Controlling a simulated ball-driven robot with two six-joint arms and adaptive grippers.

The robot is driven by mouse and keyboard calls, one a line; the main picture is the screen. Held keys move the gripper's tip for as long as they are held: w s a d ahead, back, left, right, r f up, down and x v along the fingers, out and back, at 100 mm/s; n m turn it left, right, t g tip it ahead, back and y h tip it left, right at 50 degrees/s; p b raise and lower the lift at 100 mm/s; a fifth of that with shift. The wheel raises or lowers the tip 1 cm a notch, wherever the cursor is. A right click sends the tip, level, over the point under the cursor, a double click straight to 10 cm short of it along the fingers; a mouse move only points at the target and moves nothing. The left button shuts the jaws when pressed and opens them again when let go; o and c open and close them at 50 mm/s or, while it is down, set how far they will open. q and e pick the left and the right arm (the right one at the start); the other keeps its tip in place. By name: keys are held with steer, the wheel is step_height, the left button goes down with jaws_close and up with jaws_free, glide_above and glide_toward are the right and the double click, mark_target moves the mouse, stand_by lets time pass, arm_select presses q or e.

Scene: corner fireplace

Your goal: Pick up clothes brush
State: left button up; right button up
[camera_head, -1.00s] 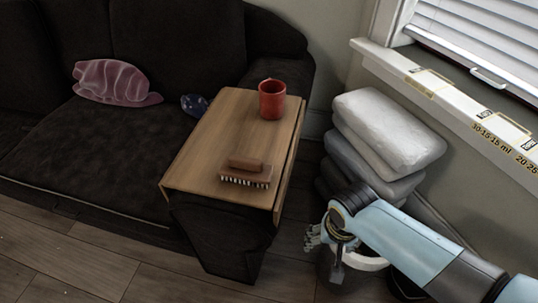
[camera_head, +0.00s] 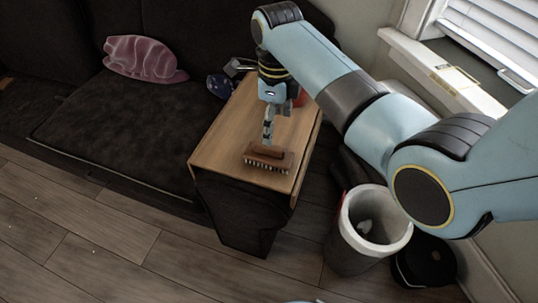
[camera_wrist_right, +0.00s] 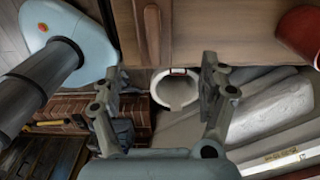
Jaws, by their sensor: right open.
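The clothes brush (camera_head: 270,159), with a brown wooden back and pale bristles facing down, lies on the near part of the narrow wooden table top (camera_head: 222,135). My right gripper (camera_head: 268,140) is in the air over the table, just behind or above the brush in the head view. In the right wrist view its two fingers (camera_wrist_right: 162,95) are spread with nothing between them. The brush (camera_wrist_right: 152,32) shows there beyond the fingers, at the top. Whether the gripper touches the brush cannot be told. My left gripper is not in view.
A red mug (camera_wrist_right: 300,32) stands on the table, mostly hidden by my arm in the head view. A white-rimmed bin (camera_head: 343,228) stands on the floor right of the table. A dark sofa with a pink cushion (camera_head: 143,58) is at left.

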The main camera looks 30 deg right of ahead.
mark_target(273, 146)
step_height(273, 146, down, 4)
steer(key=shift+r+b, duration=0.1)
steer(key=shift+b, duration=0.25)
steer(key=f, duration=0.3)
steer(key=f+b, duration=0.1)
steer(key=shift+s+a+f, duration=0.2)
steer(key=shift+s+a, duration=0.1)
steer(key=shift+a, duration=0.05)
steer(key=shift+f, duration=0.45)
steer(key=c, duration=1.3)
